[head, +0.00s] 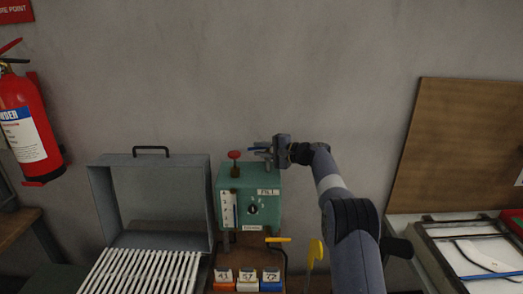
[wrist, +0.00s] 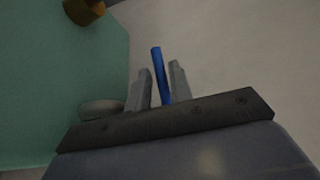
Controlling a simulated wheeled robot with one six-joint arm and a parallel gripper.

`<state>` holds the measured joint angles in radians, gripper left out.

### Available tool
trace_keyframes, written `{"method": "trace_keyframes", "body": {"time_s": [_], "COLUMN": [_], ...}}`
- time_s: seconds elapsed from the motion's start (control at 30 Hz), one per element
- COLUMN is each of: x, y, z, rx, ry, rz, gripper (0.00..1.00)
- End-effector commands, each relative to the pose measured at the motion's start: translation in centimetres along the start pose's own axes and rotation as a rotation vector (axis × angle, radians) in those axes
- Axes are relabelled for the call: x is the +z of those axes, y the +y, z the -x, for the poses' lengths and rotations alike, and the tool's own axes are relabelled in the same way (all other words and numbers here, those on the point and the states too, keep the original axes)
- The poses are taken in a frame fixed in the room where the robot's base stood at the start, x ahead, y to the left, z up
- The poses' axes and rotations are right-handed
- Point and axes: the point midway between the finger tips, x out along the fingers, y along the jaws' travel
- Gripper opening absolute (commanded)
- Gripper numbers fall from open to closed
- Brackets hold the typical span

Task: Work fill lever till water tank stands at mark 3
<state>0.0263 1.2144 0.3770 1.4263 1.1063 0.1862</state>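A teal machine (head: 262,212) with a FILL label stands against the wall; a red knob tops it. On its front left is a white gauge strip (head: 228,210); its marks and water level are too small to read. My gripper (head: 262,152) is at the machine's upper right edge. A blue lever (head: 257,149) shows at its fingers. In the wrist view the blue lever (wrist: 157,70) stands between my two grey fingers (wrist: 162,85), with narrow gaps on either side. Teal housing fills the left of that view.
An open grey case (head: 150,200) with white slats stands left of the machine. Several small labelled blocks (head: 247,279) and a yellow-handled lever (head: 278,240) are below it. A brown board (head: 460,150) and a framed tray (head: 470,255) are at right.

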Motion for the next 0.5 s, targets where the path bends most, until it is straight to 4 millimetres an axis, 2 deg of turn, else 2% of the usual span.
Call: {"method": "trace_keyframes", "body": {"time_s": [0.13, 0.23, 0.5], "x": [-0.1, -0.1, -0.1], "y": [0.1, 0.2, 0.3], "z": [0.9, 2.3, 7.9], "rx": [0.000, -0.001, -0.001], "ry": [0.002, 0.003, 0.003], "rz": [0.000, 0.000, 0.000], "gripper": [0.21, 0.21, 0.21]}}
